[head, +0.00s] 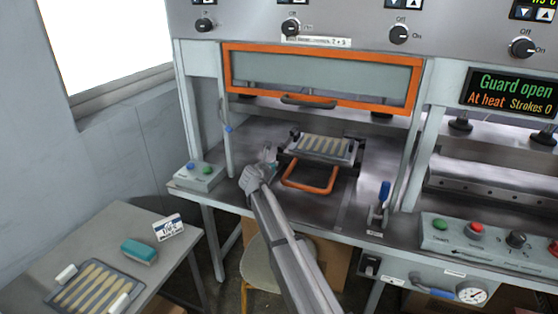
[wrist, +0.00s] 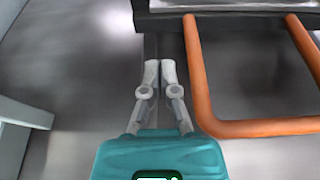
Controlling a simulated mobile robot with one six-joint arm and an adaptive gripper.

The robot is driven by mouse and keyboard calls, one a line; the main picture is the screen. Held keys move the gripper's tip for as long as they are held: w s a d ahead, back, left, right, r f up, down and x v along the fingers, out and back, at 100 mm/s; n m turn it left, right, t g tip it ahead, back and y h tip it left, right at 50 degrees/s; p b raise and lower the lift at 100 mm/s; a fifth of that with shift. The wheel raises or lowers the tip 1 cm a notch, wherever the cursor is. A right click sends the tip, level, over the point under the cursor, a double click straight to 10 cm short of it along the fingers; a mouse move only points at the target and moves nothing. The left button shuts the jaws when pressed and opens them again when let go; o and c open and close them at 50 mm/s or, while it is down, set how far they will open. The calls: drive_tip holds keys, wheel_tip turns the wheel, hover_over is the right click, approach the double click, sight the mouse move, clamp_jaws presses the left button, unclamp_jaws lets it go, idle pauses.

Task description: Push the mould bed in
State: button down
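The mould bed (head: 322,149) sits on the steel press table under the raised guard, with several spoon-shaped blanks lying in it. Its orange U-shaped handle (head: 312,188) sticks out toward the front; the handle also shows in the wrist view (wrist: 265,128). The bed's dark front edge (wrist: 230,20) is at the top of the wrist view. My gripper (head: 270,154) is just left of the bed and handle. In the wrist view its two fingertips (wrist: 160,70) are close together with nothing between them, beside the handle's left bar and apart from it.
The orange-framed guard (head: 320,78) is up, and the display (head: 510,93) reads "Guard open". A blue-knobbed lever (head: 382,197) stands right of the handle. A button box (head: 200,176) is at the left table edge. A side table (head: 95,250) holds a spoon tray (head: 62,297).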

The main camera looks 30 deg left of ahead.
drive_tip(key=shift+s+d+r, duration=0.15)
drive_tip(key=shift+s+r, duration=0.05)
drive_tip(key=shift+s, duration=0.4)
idle(0.3)
